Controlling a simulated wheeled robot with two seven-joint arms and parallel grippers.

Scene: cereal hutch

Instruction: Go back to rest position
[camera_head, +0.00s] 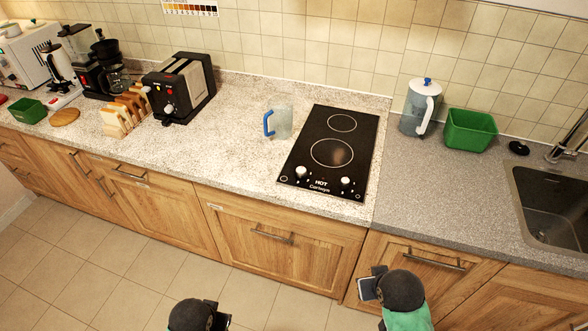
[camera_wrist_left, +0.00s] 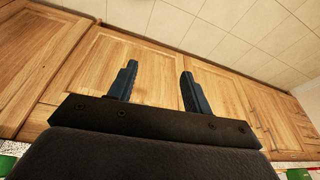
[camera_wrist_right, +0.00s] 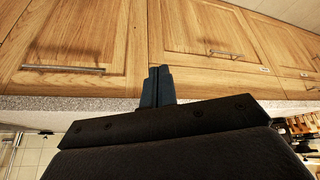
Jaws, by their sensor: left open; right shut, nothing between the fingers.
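My left gripper (camera_head: 224,320) shows at the bottom edge of the head view, in front of the lower cabinets and below the counter. In the left wrist view its two fingers (camera_wrist_left: 160,72) stand apart with nothing between them. My right gripper (camera_head: 368,286) is farther right, in front of a cabinet door below the counter edge. In the right wrist view its fingers (camera_wrist_right: 158,75) are pressed together, holding nothing. Neither gripper shows touching anything, though the exact gap to the doors cannot be told.
The counter (camera_head: 230,165) carries a blue-handled jug (camera_head: 280,122), a black hob (camera_head: 333,150), a toaster (camera_head: 182,86), a white-lidded pitcher (camera_head: 421,108) and a green bin (camera_head: 469,131). A sink (camera_head: 555,205) is at right. Cabinet handles (camera_head: 272,236) stick out. The tiled floor (camera_head: 100,265) is clear at left.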

